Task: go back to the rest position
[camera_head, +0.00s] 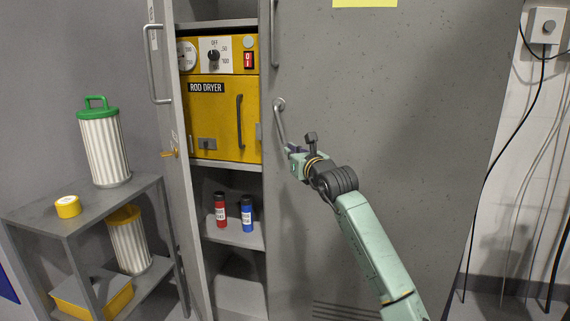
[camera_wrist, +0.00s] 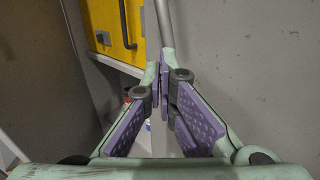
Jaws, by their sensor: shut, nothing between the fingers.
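My gripper (camera_head: 291,149) is shut and empty in the head view, close to the lower end of the bar handle (camera_head: 281,122) on the grey right cabinet door (camera_head: 400,130). In the wrist view its purple-padded fingers (camera_wrist: 165,72) meet at the tips. The handle (camera_wrist: 164,22) shows just beyond the fingertips; I cannot tell whether they touch it. My green arm reaches up from the bottom of the head view.
The left cabinet door (camera_head: 170,100) stands open, showing a yellow rod dryer (camera_head: 222,120). A red bottle (camera_head: 220,212) and a blue bottle (camera_head: 246,214) stand on the shelf below. A side rack (camera_head: 110,203) with striped canisters stands left. Cables hang at right.

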